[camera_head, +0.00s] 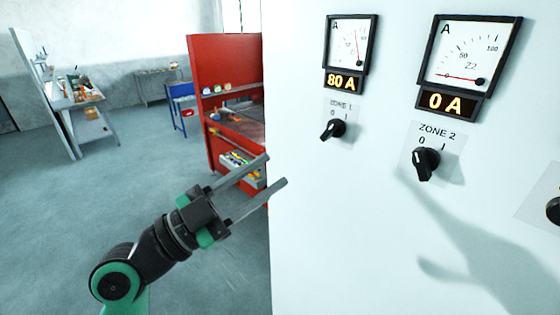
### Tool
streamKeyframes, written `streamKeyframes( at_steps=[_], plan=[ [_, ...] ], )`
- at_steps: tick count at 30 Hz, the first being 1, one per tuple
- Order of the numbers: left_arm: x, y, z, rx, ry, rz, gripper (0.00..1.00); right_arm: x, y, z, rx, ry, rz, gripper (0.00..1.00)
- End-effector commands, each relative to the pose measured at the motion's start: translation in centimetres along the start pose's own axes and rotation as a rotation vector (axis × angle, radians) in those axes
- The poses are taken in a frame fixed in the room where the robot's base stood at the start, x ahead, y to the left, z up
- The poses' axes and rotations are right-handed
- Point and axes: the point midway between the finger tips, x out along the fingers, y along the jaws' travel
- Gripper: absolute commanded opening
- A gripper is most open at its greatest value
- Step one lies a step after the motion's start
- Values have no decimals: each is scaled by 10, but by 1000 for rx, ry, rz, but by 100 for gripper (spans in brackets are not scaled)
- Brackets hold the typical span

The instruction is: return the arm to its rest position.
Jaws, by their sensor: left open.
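My left gripper (268,176) is open and empty, its two long fingers spread and pointing up and to the right. It is in front of the left edge of a white control panel (330,220), below and left of the zone 1 knob (332,130). I see no contact with the knob. The zone 1 knob is turned aslant under a display (342,82) reading 80 A. The zone 2 knob (426,163) sits under a display (450,103) reading 0 A. My right gripper is not in view.
A third black knob (553,210) is cut off at the right edge. A red workbench (226,70) with tools stands behind my left gripper. A blue table (183,95) and another bench (88,100) are further back. The grey floor (50,200) at left is clear.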

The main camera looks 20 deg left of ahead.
Motion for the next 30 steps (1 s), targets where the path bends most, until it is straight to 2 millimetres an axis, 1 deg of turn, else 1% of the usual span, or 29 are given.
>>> streamKeyframes(
  at_steps=[3, 5, 6, 8, 9, 10, 11, 12, 14, 15, 17, 18, 19, 21, 25, 30],
  plan=[
    [1, 2, -1, -1, 2, 3, 45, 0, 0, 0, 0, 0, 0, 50],
    [6, 8, -5, -5, 12, 16, 45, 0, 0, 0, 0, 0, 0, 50],
    [12, 16, -12, -6, 28, 30, 45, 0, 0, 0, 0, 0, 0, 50],
    [20, 28, -33, 24, 65, 46, 45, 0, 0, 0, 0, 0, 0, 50],
    [26, 34, -55, 93, 85, 30, 45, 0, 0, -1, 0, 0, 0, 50],
    [27, 35, -72, 138, 91, -1, 45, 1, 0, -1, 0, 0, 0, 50],
    [27, 33, -86, 162, 92, -41, 45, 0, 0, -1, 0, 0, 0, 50],
    [24, 27, -106, 177, 99, -106, 45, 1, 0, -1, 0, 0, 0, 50],
    [13, 12, -135, 165, 117, -225, 45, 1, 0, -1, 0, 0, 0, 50],
    [2, 0, -152, 140, 137, -311, 45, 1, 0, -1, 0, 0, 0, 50],
    [-21, -19, -175, 82, 179, -441, 45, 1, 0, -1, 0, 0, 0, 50],
    [-38, -33, -186, 35, 211, -523, 45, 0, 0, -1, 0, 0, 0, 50],
    [-49, -41, -191, -2, 234, -571, 45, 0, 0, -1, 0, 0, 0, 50],
    [-63, -53, -195, -88, 273, -634, 45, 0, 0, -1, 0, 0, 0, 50],
    [-65, -57, -193, -195, 307, -638, 45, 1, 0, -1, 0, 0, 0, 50],
    [-64, -57, -193, -207, 309, -635, 45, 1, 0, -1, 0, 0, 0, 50]
  ],
)
